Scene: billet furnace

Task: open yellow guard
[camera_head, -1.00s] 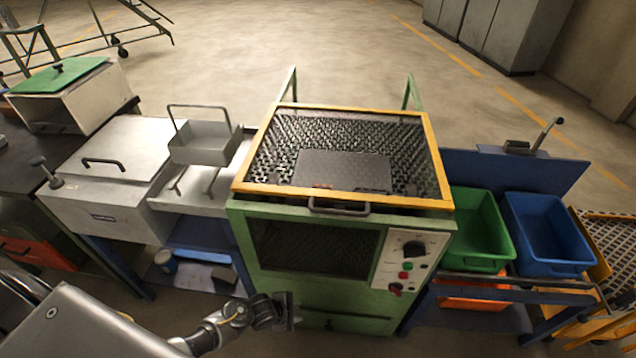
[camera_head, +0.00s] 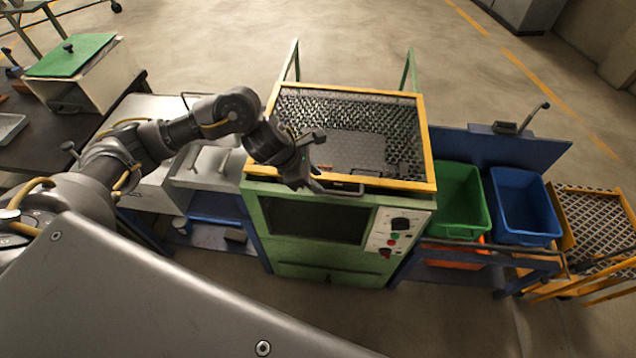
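The yellow guard (camera_head: 430,150) is a yellow-framed mesh cover lying flat and closed on top of the green furnace (camera_head: 262,228). Its dark bar handle (camera_head: 345,191) is at the middle of the front edge. My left gripper (camera_head: 314,160) is above the guard's front edge, at the left end of the handle. Its fingers look apart, with nothing seen between them. It hides the handle's left end and part of the front frame; I cannot tell whether it touches the handle. My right gripper is not in view.
A control panel (camera_head: 399,231) is on the furnace's front right. Two green posts (camera_head: 409,72) stand behind the guard. Green (camera_head: 462,205) and blue (camera_head: 525,207) bins stand at right. A grey-white box station (camera_head: 155,185) is at left, partly behind my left arm.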

